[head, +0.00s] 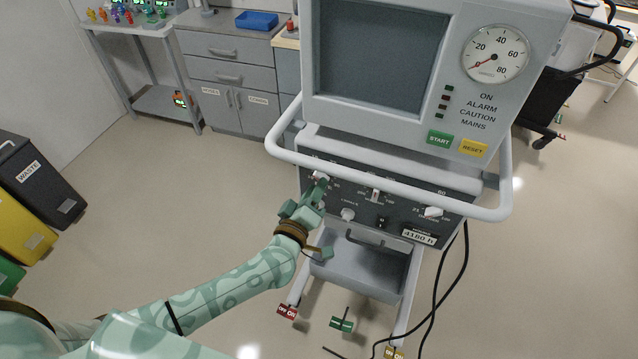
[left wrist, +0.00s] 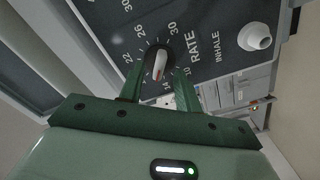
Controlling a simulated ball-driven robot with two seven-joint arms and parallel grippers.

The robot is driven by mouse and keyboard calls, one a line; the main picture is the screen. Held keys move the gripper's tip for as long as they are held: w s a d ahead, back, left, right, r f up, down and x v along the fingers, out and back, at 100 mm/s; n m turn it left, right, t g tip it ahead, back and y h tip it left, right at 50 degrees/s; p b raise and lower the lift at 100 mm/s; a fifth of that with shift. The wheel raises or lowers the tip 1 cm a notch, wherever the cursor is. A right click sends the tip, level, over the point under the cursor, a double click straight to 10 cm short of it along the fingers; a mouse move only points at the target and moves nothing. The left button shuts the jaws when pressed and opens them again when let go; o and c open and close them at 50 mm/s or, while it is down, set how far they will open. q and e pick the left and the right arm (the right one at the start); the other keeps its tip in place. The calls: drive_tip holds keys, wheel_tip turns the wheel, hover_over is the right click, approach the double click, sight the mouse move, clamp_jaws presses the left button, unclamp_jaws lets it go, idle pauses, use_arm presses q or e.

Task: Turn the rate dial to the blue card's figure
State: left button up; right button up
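The rate dial (left wrist: 161,62) is a round black knob with a white, red-tipped pointer on the ventilator's (head: 375,60) dark lower panel. In the left wrist view 22, 26 and 30 show around it. The red tip points down in that view, toward the 14 side; my fingers partly hide the scale there. My left gripper (left wrist: 160,88) has one finger on each side of the dial, apart; whether they touch it I cannot tell. In the head view the left gripper (head: 317,186) largely covers the dial. I cannot make out a blue card. My right gripper is not in view.
A white inhale knob (left wrist: 255,37) stands close beside the dial. A grey rail (head: 390,182) crosses above the panel. A grey drawer (head: 360,272) hangs below, and black cables (head: 450,280) run down at the right. Open floor lies to the left.

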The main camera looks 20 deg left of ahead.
use_arm(q)
drive_tip(key=w, duration=0.2)
drive_tip(key=shift+w+d, duration=0.15)
drive_tip(key=shift+w, duration=0.25)
clamp_jaws()
drive_tip(key=n, duration=0.5)
unclamp_jaws()
